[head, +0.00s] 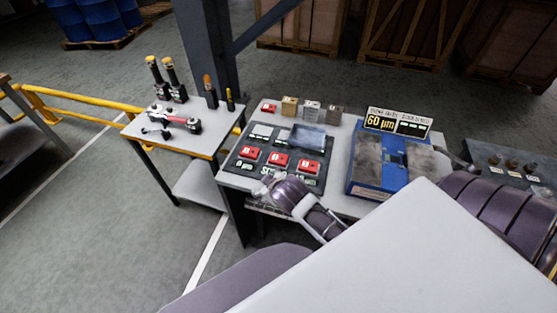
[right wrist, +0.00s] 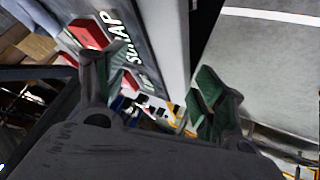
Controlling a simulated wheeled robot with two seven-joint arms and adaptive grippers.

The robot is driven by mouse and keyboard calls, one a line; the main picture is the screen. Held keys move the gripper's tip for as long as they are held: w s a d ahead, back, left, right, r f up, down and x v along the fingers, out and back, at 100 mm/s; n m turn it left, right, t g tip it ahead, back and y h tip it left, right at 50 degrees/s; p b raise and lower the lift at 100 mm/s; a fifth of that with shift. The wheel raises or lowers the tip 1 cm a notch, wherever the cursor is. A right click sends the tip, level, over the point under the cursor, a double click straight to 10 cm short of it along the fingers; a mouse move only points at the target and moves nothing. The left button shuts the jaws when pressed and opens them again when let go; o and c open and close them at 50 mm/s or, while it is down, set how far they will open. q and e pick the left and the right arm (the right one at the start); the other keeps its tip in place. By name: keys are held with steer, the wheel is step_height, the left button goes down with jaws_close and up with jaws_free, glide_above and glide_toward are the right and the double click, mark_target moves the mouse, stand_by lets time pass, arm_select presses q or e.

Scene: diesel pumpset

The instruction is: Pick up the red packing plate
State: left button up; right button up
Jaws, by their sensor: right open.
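Three red plates with white labels lie in a row on a dark panel on the middle table: a left one (head: 249,153), a middle one (head: 278,160) and a right one (head: 309,167). A smaller red piece (head: 269,107) lies at the table's back edge. I cannot tell which is the packing plate. My right gripper (head: 272,184) is at the table's front edge, just in front of the panel. In the right wrist view it is open and empty, with a red plate (right wrist: 88,34) near its left finger. My left gripper is out of view.
The dark panel (head: 243,173) carries a grey block (head: 307,138). Several small metal blocks (head: 311,111) stand behind it. A blue fixture (head: 372,175) with a "60 µm" sign (head: 398,123) is to the right. A side table (head: 196,147) holds tools. A post (head: 207,50) rises behind.

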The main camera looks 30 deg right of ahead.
steer(key=w+a+r+n+t+y, duration=0.25)
steer(key=w+r+n+t, duration=0.2)
steer(key=w+r, duration=0.4)
steer(key=w+a+r+n+t+y, duration=0.1)
steer(key=w+a+r+n+t, duration=0.4)
steer(key=r, duration=0.6)
steer(key=s+a+r+n+g+y, duration=0.1)
steer(key=a+r+n+g+y, duration=0.25)
steer(key=a+n+y, duration=0.55)
steer(key=s+a+r+n+g+y, duration=0.1)
steer(key=a+r+n+g+y, duration=0.4)
steer(key=n, duration=0.7)
steer(key=s+d+f+n+g+h, duration=0.1)
steer(key=d+f+n+g+h, duration=0.3)
steer(key=f, duration=0.4)
steer(key=s+d+f+n+g+h, duration=0.1)
steer(key=d+f+n+g+h, duration=0.2)
steer(key=d+f+n+g, duration=0.25)
steer(key=d+f+h, duration=0.1)
steer(key=d+h, duration=0.3)
steer(key=d, duration=0.7)
steer(key=w+d+f+h, duration=0.1)
steer(key=d+h, duration=0.4)
steer(key=d, duration=0.7)
steer(key=shift+w+d+f+n, duration=0.2)
steer(key=shift+w+f+n, duration=0.1)
steer(key=shift+f, duration=0.15)
